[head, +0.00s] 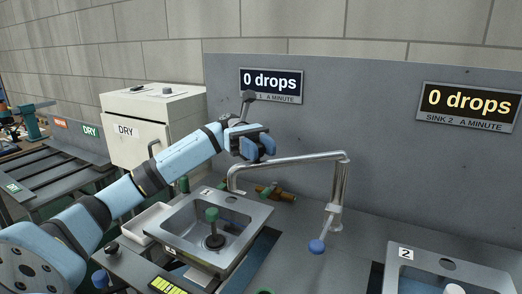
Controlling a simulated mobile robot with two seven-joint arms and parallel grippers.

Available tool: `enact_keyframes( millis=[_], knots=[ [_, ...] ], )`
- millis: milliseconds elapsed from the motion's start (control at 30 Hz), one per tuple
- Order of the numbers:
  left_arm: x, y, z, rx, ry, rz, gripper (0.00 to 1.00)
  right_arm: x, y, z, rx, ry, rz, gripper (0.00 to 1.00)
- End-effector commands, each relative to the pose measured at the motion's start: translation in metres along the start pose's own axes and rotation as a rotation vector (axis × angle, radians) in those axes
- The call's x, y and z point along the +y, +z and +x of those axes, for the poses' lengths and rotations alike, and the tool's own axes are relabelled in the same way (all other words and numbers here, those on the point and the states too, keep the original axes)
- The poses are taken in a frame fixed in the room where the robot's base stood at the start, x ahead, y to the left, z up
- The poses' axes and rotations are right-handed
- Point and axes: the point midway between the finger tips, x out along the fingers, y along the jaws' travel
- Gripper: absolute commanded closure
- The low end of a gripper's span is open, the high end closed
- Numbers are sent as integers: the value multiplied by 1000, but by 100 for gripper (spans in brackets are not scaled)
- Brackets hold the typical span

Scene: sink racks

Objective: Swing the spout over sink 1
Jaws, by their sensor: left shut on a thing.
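The grey metal spout (295,160) runs left from the top of its upright riser (338,190), which stands on the counter between the sinks. Its down-turned end (231,182) appears above the back rim of sink 1 (162,232), the steel basin marked 1. My left gripper (262,147) is at the spout's left part and is shut on it; the fingers partly hide the contact. A dark ball on a stem (249,95) rises behind the gripper. A lever with a blue knob (317,246) hangs from the riser. My right gripper is not in view.
Sink 2 (400,258) is at the lower right. Both signs, for sink 1 (271,84) and sink 2 (469,106), read 0 drops. A green-knobbed plug (212,215) stands in sink 1. A brown bottle (277,194) lies behind it. A white DRY cabinet (150,115) stands left.

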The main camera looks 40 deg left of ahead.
Motion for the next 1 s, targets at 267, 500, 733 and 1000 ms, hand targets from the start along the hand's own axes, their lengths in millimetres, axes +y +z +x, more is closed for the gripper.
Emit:
enact_keyframes(
  millis=[267, 500, 733, 1000],
  knots=[
    [0, 2, -2, 0, 6, 3, 39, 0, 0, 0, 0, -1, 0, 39],
    [0, 1, -2, 0, 5, 2, 39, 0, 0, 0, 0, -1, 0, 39],
    [1, 1, -25, -1, 8, 2, 39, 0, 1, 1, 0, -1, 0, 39],
    [0, 2, -88, -3, 9, 4, 39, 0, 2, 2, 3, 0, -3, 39]
  ],
)
